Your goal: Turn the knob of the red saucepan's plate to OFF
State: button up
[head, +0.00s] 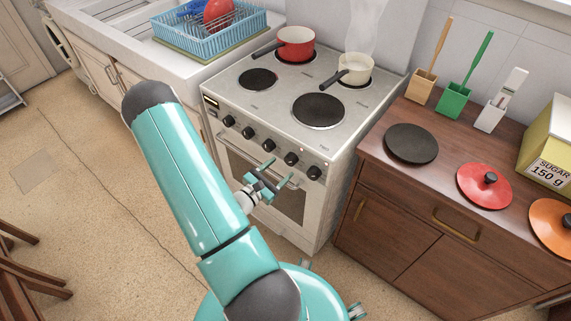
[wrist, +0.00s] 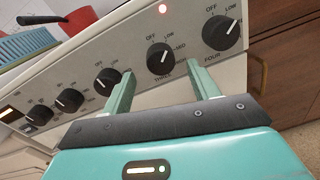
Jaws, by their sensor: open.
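The red saucepan (head: 296,45) stands on the back left plate of the white stove (head: 285,85). Several black knobs line the stove's front panel. The knob marked THREE (wrist: 160,57) is just beyond my fingertips, about midway between them, with no contact visible. The knob marked FOUR (wrist: 221,32) is to its right, with OFF printed at its upper left. Other knobs (wrist: 107,80) run off to the left, their labels too small to read. Which knob serves the red saucepan's plate is not readable. My gripper (wrist: 160,72) is open and empty; it also shows in the head view (head: 267,176).
A cream saucepan (head: 355,69) steams on the back right plate. Both front plates are bare. A red light (wrist: 162,9) glows on the panel. The oven handle (head: 245,160) runs below the knobs. A wooden dresser (head: 400,205) stands at the right, a dish rack (head: 207,32) at the left.

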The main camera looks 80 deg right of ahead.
aim_at(288, 162)
jog(key=shift+x, duration=1.9)
jog(key=shift+c, duration=0.2)
jog(key=c, duration=1)
jog(key=shift+o, duration=0.2)
jog(key=shift+o, duration=0.2)
jog(key=n, duration=0.4)
jog(key=shift+n, duration=0.3)
jog(key=shift+f+n, duration=0.1)
jog(key=shift+n, duration=2.2)
